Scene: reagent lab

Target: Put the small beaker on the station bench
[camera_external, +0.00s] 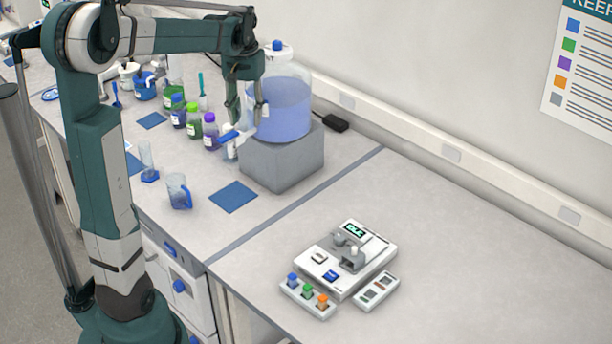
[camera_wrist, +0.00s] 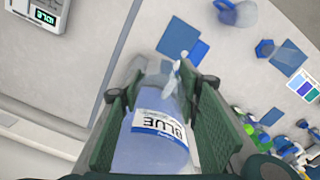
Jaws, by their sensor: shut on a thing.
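My gripper (camera_external: 235,125) hangs in front of the large blue-filled dispenser (camera_external: 283,108), near its tap. Its green fingers (camera_wrist: 158,95) stand on either side of the middle in the wrist view. The station bench (camera_external: 480,220) is the grey worktop at right, past a dark seam. It also shows at the left in the wrist view (camera_wrist: 45,75).
The dispenser stands on a grey block (camera_external: 282,160). Several reagent bottles (camera_external: 193,120) line up left of my gripper. A handled jug (camera_external: 179,192) and a slim cylinder (camera_external: 148,162) stand at the front. A white instrument (camera_external: 345,260) sits on the station bench, with free room around it.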

